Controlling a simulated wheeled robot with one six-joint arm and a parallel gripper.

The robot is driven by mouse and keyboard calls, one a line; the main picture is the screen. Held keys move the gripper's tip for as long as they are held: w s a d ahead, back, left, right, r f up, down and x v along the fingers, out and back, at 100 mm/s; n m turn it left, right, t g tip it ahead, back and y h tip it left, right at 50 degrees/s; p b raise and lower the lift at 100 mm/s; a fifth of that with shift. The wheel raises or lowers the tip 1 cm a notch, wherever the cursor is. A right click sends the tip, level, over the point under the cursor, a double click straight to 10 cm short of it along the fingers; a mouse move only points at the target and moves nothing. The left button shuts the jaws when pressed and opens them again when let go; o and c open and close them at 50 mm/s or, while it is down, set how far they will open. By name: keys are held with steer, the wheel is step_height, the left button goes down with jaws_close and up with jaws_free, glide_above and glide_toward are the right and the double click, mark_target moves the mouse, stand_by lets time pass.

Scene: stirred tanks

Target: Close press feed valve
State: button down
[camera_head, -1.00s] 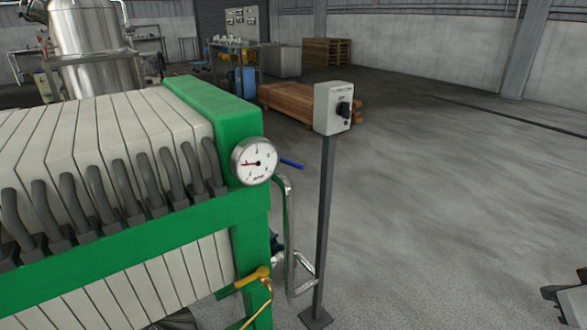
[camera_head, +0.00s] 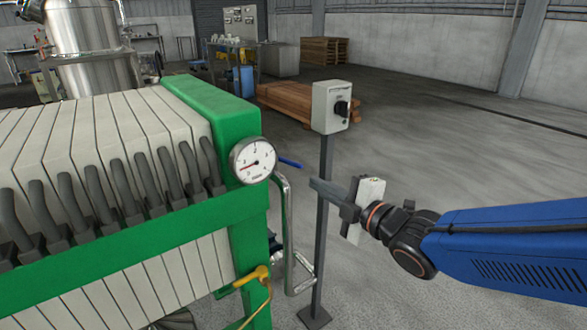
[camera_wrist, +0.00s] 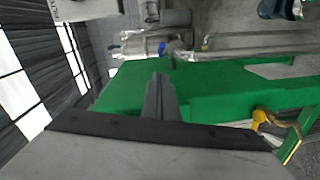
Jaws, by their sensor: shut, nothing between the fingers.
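The green filter press (camera_head: 172,222) with pale plates fills the left of the head view. A blue lever (camera_head: 290,163) sticks out to the right beside the round gauge (camera_head: 252,160). A yellow lever (camera_head: 256,275) sits lower on the green end frame; it also shows in the wrist view (camera_wrist: 261,117). I cannot tell from labels which lever is the press feed valve. My gripper (camera_head: 316,188) is shut and empty, to the right of and slightly below the blue lever, apart from it. In the wrist view its fingers (camera_wrist: 158,80) appear over the green frame.
A grey control box (camera_head: 332,106) with a black knob stands on a thin post close to my gripper. A bent metal pipe (camera_head: 286,230) runs down beside the press. Stacked timber (camera_head: 285,100) lies behind. The floor to the right is open.

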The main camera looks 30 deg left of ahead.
steer(key=s+a+n, duration=0.1)
steer(key=s+a, duration=0.1)
glide_toward(284, 161)
steer(key=s+a, duration=0.3)
steer(key=a, duration=0.2)
steer(key=shift+g, duration=0.4)
steer(key=shift+w+f, duration=0.2)
steer(key=shift+w, duration=1.9)
steer(key=shift+w+d+g+y, duration=0.15)
steer(key=shift+w+g+y, duration=0.05)
steer(key=shift+g+y, duration=0.1)
